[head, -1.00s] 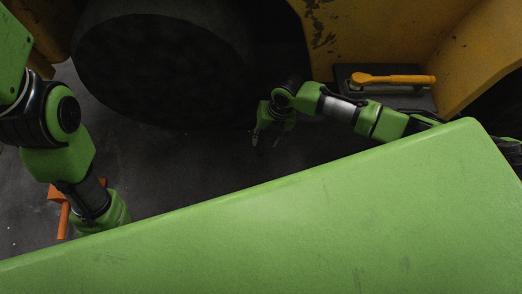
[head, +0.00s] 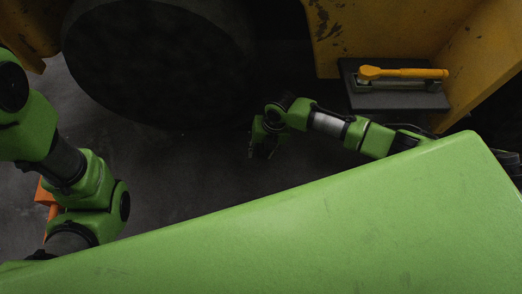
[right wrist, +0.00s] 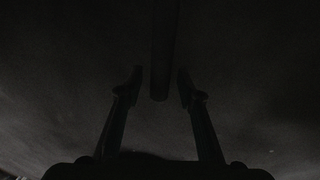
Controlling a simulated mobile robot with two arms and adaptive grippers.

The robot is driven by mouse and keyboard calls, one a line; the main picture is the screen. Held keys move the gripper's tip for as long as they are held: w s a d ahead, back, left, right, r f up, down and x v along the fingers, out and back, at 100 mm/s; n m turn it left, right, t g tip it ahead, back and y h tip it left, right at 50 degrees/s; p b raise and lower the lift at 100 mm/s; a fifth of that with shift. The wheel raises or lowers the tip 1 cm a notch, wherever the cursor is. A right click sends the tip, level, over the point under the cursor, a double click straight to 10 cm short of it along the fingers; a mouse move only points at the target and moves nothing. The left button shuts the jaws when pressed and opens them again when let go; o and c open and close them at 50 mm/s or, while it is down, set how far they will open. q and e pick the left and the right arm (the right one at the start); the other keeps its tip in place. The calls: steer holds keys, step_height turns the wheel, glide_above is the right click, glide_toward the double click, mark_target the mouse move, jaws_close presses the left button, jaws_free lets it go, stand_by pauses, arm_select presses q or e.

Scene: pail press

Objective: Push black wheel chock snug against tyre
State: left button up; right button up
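The big black tyre (head: 160,65) fills the upper left of the head view, its lower edge over the dark floor. My right gripper (head: 261,156) is low over the floor, just right of and below the tyre, apart from it in the picture. In the right wrist view my right gripper (right wrist: 160,88) has its two fingers spread. A dark bar (right wrist: 163,50) runs down from the top and ends between the fingertips, touching neither; I cannot tell whether it belongs to the chock. I cannot make out the black wheel chock in the head view. My left gripper is not visible.
A yellow machine body (head: 440,30) stands around the tyre. A dark grey block (head: 420,102) with an orange-yellow handled tool (head: 403,73) sits at the upper right. An orange object (head: 44,196) is partly hidden behind my left arm. The floor (head: 190,165) below the tyre looks clear.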

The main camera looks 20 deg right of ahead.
jaws_close()
steer(key=shift+w+r, duration=0.1)
steer(key=shift+w, duration=0.05)
steer(key=shift+a, duration=0.15)
